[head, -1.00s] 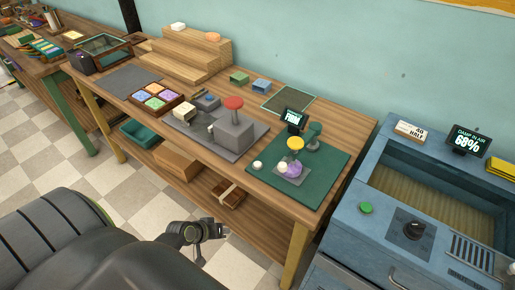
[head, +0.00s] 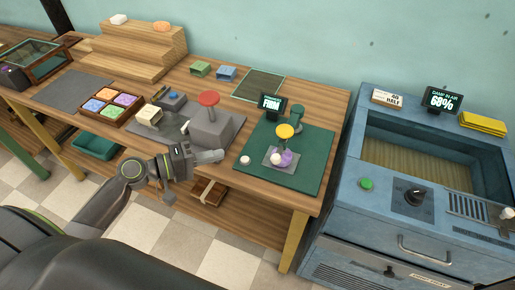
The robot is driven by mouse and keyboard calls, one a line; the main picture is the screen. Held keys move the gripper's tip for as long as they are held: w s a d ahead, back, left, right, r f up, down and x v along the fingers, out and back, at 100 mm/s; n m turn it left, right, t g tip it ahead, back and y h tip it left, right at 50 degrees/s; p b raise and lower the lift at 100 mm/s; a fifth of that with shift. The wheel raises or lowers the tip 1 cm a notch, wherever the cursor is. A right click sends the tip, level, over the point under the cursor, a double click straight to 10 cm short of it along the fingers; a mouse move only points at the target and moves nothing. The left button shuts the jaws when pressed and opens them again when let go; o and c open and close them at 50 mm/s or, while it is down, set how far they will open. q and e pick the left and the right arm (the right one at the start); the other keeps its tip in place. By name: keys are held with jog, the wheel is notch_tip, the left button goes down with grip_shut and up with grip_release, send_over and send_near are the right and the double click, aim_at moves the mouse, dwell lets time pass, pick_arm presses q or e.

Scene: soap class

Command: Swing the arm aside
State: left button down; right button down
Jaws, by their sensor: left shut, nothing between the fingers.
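My left arm comes in from the lower left, and its gripper (head: 217,156) is shut with nothing in it. In the picture it lies across the front edge of the wooden table (head: 245,190), just below the grey press with the red knob (head: 208,98). It hides part of the table edge and the shelf below. I cannot tell whether it touches the table. My right gripper is not in view.
A green mat (head: 310,179) at the table's right bears a yellow-topped stamp (head: 285,131), a purple soap (head: 287,159) and a small display (head: 271,107). A tray of coloured soaps (head: 111,104) is at left. A blue cabinet (head: 350,205) stands to the right.

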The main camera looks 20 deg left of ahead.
pick_arm(q)
jog(key=shift+r, duration=0.4)
jog(key=shift+w, duration=0.1)
jog(key=p, duration=0.4)
send_near(278, 148)
jog(key=w, duration=0.4)
jog(key=shift+w+d+f+p, duration=0.1)
jog(key=shift+d+f+p, duration=0.1)
jog(key=shift+d+p, duration=0.35)
jog(key=shift+w+d+f+p, duration=0.15)
jog(key=shift+d+p, duration=0.15)
jog(key=shift+d, duration=0.4)
jog(key=shift+s+d+f+p, duration=0.15)
jog(key=shift+d+f+p, duration=0.15)
jog(key=shift+d, duration=0.4)
